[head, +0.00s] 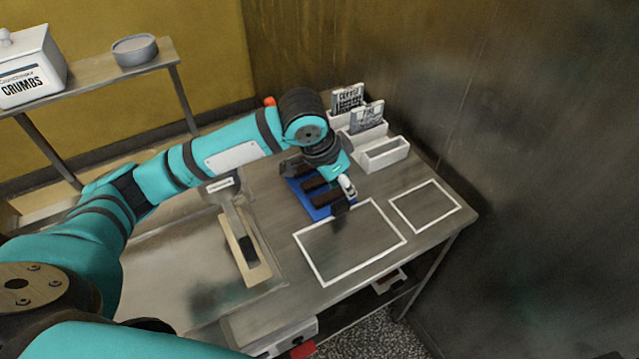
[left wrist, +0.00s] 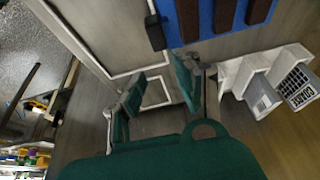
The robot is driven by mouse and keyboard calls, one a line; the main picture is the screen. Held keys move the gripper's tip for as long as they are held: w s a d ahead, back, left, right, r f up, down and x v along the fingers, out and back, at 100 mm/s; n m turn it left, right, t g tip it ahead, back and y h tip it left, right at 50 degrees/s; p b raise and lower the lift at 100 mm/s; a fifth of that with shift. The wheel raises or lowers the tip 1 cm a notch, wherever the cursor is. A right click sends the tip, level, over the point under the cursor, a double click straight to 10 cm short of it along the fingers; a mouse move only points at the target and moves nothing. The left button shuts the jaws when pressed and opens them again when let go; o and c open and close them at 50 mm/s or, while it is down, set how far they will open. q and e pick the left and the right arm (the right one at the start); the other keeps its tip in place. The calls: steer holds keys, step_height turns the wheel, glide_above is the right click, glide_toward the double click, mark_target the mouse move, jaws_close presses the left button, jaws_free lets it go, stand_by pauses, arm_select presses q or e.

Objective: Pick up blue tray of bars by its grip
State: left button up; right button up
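The blue tray (head: 317,212) lies on the metal table, partly hidden under my left arm in the head view. It bears dark brown bars, and the tray also shows at the top of the left wrist view (left wrist: 205,22). A black block, seemingly its grip (left wrist: 154,32), stands at the tray's edge. My left gripper (head: 320,178) is above the tray. In the left wrist view its fingers (left wrist: 160,76) are spread with nothing between them, and the grip lies beyond the fingertips, apart from them. My right gripper is not in view.
White-outlined areas, one large (head: 350,243) and one small (head: 425,206), are empty on the table. White card holders (head: 384,154) stand behind the tray. A dark wall bounds the right.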

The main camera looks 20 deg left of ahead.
mark_target(346, 201)
arm_select(q)
steer(key=x, duration=0.3)
steer(key=shift+s+a, duration=0.2)
steer(key=f, duration=0.1)
steer(key=f+p, duration=0.1)
steer(key=f, duration=0.1)
steer(key=shift+w+f, duration=0.3)
steer(key=shift+f, duration=0.05)
steer(key=shift+w+d+f, duration=0.1)
steer(key=shift+d+f, duration=0.05)
steer(key=shift+f, duration=0.2)
jaws_close()
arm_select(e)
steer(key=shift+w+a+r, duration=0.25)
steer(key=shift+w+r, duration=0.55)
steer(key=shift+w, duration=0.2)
